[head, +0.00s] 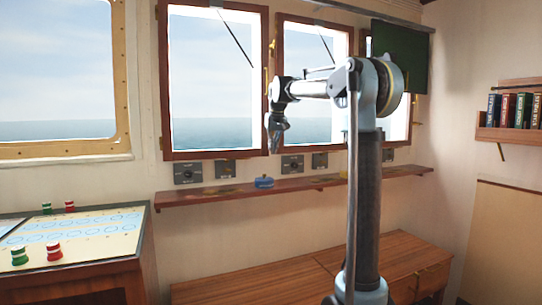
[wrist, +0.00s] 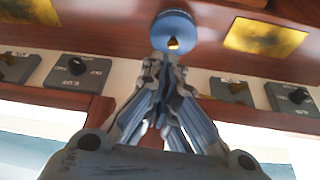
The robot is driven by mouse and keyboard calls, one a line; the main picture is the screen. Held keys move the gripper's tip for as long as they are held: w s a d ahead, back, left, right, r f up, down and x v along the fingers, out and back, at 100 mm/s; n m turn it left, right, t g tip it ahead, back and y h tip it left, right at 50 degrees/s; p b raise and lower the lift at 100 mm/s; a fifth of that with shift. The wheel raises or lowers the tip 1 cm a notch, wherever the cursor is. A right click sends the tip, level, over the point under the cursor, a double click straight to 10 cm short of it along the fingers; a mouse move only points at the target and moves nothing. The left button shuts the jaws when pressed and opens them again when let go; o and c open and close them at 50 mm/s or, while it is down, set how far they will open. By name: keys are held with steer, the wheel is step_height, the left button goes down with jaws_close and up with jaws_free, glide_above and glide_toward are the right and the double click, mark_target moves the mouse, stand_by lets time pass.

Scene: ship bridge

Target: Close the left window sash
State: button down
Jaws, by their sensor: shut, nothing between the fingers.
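The left window sash (head: 164,85) is a red-brown wooden frame with clear glass, left of centre in the head view. Small brass fittings show at its left edge, and a brass piece shows by its right edge. I cannot tell how far it stands ajar. My gripper (head: 276,146) hangs fingers down near the sash's lower right corner; whether they touch is unclear. In the wrist view my gripper (wrist: 170,62) is shut and empty, its fingers converging toward the shelf.
A second sash (head: 313,20) stands to the right, behind my arm. A wooden shelf (head: 215,194) below the windows carries a blue round object (head: 264,182), also in the wrist view (wrist: 175,22). Dark switch boxes (head: 188,172) line the wall. A console (head: 85,232) stands left.

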steer(key=a+v, duration=0.1)
steer(key=v, duration=0.6)
steer(key=t+y, duration=0.2)
steer(key=t, duration=0.3)
glide_toward(256, 151)
step_height(256, 151, down, 4)
steer(key=w, duration=0.1)
steer(key=w+a, duration=0.1)
steer(key=w, duration=0.1)
steer(key=shift+a, duration=0.1)
steer(key=shift+w+a, duration=0.25)
steer(key=shift+w, duration=0.5)
